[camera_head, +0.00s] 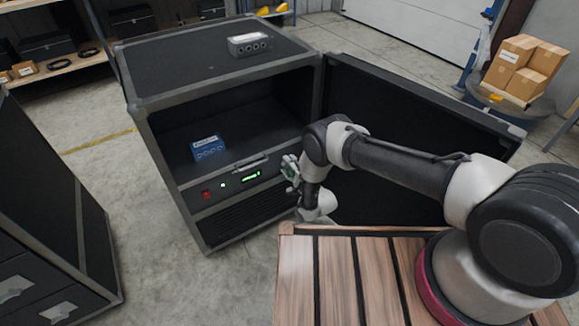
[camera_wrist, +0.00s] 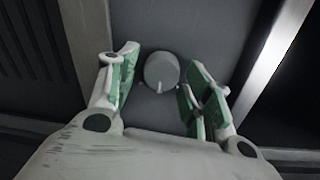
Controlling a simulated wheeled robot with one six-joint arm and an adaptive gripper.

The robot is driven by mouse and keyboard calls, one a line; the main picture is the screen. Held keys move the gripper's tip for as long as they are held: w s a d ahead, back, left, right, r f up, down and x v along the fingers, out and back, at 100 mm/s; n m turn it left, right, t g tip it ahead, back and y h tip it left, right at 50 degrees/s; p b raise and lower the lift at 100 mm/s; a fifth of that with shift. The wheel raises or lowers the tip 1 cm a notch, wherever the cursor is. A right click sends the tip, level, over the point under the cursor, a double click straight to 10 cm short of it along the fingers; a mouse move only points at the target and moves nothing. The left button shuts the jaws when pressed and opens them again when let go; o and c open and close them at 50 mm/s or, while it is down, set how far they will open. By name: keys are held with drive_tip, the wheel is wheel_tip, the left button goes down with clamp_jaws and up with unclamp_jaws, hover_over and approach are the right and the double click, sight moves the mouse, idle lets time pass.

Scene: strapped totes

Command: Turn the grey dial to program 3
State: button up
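The grey dial (camera_wrist: 161,70) is round and sits on a dark panel in the wrist view. A short pale mark on it points toward the bottom of that picture, toward my palm. Small light specks show on the panel near its lower edge; no numbers are legible. My gripper (camera_wrist: 163,64) is open, with one green-padded finger on each side of the dial and a gap visible on both sides. In the head view my gripper (camera_head: 291,172) is at the right end of the case's control panel (camera_head: 232,186), and it hides the dial there.
The panel has a lit green display (camera_head: 251,176) and a red button (camera_head: 206,194). A blue box (camera_head: 208,148) sits inside the open black case (camera_head: 160,125); a grey box (camera_head: 249,44) lies on top. The open door (camera_head: 400,115) stands right, behind my arm.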

idle(0.3)
drive_tip(key=f+v, duration=0.1)
drive_tip(key=v, duration=1.1)
drive_tip(key=shift+r, duration=0.45)
